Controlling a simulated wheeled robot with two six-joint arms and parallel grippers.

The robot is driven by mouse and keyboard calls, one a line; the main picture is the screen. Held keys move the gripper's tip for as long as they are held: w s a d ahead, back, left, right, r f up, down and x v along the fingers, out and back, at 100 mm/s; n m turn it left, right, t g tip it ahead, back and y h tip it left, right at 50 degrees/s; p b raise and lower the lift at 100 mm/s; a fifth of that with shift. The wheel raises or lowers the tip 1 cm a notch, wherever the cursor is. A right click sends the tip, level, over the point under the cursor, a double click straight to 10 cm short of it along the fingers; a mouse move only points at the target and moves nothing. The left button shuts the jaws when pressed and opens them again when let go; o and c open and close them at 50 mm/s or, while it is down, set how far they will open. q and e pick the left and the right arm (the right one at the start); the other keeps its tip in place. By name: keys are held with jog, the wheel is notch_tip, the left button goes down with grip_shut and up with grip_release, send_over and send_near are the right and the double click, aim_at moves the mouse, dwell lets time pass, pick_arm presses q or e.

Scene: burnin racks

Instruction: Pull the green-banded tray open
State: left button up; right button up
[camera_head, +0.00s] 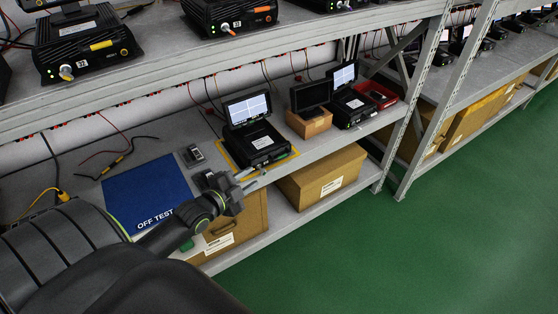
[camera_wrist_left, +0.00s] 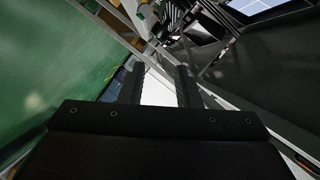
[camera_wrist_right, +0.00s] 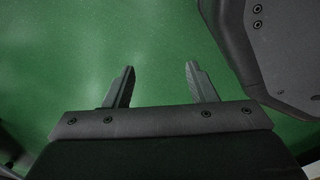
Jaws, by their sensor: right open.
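A black unit with a raised screen (camera_head: 248,108) sits on a yellow-outlined spot on the middle shelf. A green band (camera_head: 281,157) shows low on its front right side; the tray's own outline is too small to tell. My left gripper (camera_head: 250,178) is just in front of this unit near the shelf edge, fingers apart. In the left wrist view its fingers (camera_wrist_left: 160,85) have a gap between them, with a pale surface beyond. I cannot tell whether it touches the unit. My right gripper (camera_wrist_right: 160,80) is open and empty above green floor.
A blue OFF TEST mat (camera_head: 147,193) and a small handheld device (camera_head: 193,155) lie left of the unit. A cardboard box (camera_head: 309,122), another screen unit (camera_head: 347,105) and a red bin (camera_head: 376,94) stand to the right. Large cartons (camera_head: 322,178) fill the lower shelf.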

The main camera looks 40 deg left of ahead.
aim_at(281, 157)
pick_arm(q)
jog(key=b+x, duration=0.3)
jog(key=x, duration=1.1)
jog(key=shift+w+f, duration=0.25)
jog(key=shift+w, duration=0.05)
pick_arm(e)
jog(key=shift+w+d+f, duration=0.1)
jog(key=shift+w+f, duration=0.7)
jog(key=shift+f, duration=0.05)
pick_arm(q)
grip_shut()
pick_arm(e)
jog(key=shift+w, duration=0.2)
